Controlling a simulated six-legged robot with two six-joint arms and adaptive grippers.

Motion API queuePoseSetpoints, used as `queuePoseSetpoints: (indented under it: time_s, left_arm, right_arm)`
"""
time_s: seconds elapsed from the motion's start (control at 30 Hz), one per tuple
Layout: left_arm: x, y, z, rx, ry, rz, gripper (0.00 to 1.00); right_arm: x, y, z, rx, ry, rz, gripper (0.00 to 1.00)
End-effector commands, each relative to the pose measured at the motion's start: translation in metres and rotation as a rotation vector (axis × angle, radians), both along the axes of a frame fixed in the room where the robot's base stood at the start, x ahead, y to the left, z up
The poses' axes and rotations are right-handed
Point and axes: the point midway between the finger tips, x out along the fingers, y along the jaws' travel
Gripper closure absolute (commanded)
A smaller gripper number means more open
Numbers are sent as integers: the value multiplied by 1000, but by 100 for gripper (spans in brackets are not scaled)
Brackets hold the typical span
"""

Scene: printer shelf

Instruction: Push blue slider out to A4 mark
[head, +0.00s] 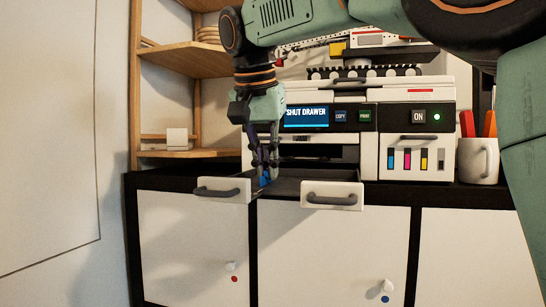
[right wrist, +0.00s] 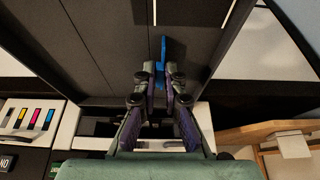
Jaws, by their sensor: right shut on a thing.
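The blue slider (head: 264,181) is a small upright blue piece in the open dark drawer (head: 287,187) under the printer. My right gripper (head: 265,176) points down into the drawer from above, its fingers close together at the slider. In the right wrist view, the blue slider (right wrist: 162,50) stands out beyond the fingertips, and the gripper (right wrist: 160,72) is shut on it. Thin white lines (right wrist: 155,12) show on the drawer floor there; no A4 lettering is legible. My left gripper is not in view.
The white printer (head: 390,95) stands behind the drawer, its screen (head: 307,115) reading "SHUT DRAWER". Two grey handles, left (head: 217,192) and right (head: 332,199), stick out in front. A pen mug (head: 477,160) stands right; wooden shelves (head: 186,58) stand left.

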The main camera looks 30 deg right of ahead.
Motion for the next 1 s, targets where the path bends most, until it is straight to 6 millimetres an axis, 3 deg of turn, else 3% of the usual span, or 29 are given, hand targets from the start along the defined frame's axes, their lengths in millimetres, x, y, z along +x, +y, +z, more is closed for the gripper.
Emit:
queuePoseSetpoints:
  time_s: [0.17,0.47,0.5,0.77,1.0]
  left_arm:
    - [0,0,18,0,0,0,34]
    - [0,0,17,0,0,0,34]
    - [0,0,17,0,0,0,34]
    - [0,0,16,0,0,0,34]
    - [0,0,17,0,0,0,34]
  right_arm:
    - [11,10,1,1,8,2,100]
    - [13,12,-2,1,5,1,100]
    - [13,12,-2,1,5,1,91]
    - [13,12,-1,1,2,1,68]
    - [13,12,0,1,1,1,68]
